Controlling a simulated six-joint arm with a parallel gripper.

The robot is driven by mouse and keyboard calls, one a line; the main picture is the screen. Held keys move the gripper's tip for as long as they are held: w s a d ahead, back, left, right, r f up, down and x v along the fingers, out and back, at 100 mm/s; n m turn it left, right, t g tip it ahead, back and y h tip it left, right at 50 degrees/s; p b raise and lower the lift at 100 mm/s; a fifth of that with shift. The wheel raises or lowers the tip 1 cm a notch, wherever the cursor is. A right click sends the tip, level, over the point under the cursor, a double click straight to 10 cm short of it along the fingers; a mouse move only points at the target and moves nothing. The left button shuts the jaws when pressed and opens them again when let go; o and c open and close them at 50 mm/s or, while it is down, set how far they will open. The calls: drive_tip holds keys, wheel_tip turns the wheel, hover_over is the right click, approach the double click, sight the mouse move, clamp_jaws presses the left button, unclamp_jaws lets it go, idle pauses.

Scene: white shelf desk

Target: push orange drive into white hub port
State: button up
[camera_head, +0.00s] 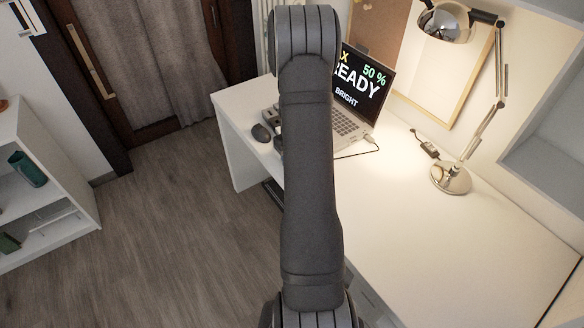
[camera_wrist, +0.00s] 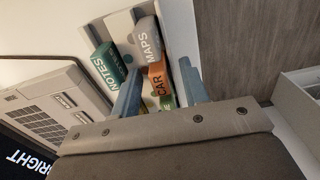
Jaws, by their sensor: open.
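In the wrist view, an orange drive (camera_wrist: 157,84) lettered CAR lies among other lettered drives in a white tray (camera_wrist: 92,36). My gripper (camera_wrist: 160,68) is open, with its two blue-grey fingers on either side of the orange drive. I cannot tell whether they touch it. In the head view my arm hides the gripper and most of the tray area. I cannot make out the white hub for certain in either view.
A grey MAPS drive (camera_wrist: 147,40) and a teal NOTES drive (camera_wrist: 108,67) sit beside the orange one. The desk's right front is clear.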

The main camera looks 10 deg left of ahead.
clamp_jaws()
wheel_tip(320, 180, up, 9)
drive_tip(key=shift+f, duration=0.1)
drive_tip(key=shift+w+a+r, duration=0.1)
drive_tip(key=shift+w+r, duration=0.1)
drive_tip(key=shift+r, duration=0.15)
drive_tip(key=w+a, duration=0.3)
drive_tip(key=w, duration=0.4)
drive_tip(key=w+a, duration=0.2)
drive_tip(key=w, duration=0.6)
drive_tip(key=shift+w+a+r+m, duration=0.25)
drive_tip(key=shift+a+r+m, duration=0.05)
drive_tip(key=shift+a+r, duration=0.1)
